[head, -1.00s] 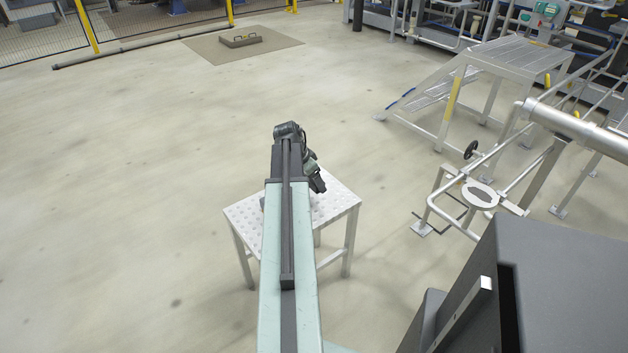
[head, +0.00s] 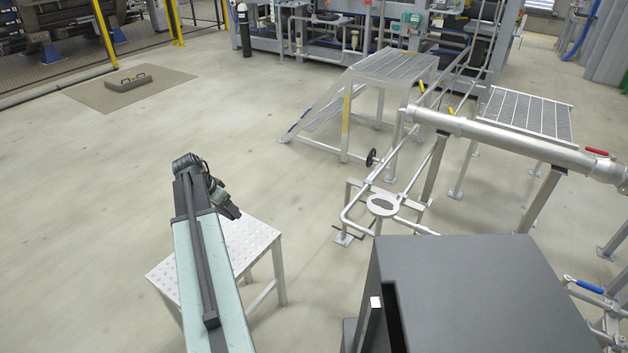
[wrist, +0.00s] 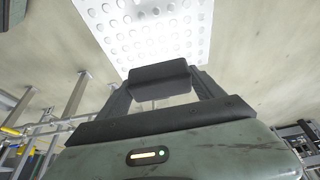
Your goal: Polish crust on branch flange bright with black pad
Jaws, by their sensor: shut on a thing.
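My gripper (head: 228,208) hangs beside the end of my arm, above the far side of the perforated metal stool in the head view. In the wrist view my gripper (wrist: 160,88) is shut on the black pad (wrist: 160,73), a dark block between its two fingers. The branch flange (head: 382,205) is a pale ring facing up on the pipework right of the arm. A dark grey patch, probably the crust, covers its middle. My gripper is well apart from the flange, to its left.
The stool (head: 255,238) stands under my arm. Pipe rails, a handwheel (head: 371,157) and a thick pipe (head: 500,135) surround the flange. A stepped platform (head: 390,66) stands behind. Open floor lies left and between stool and flange.

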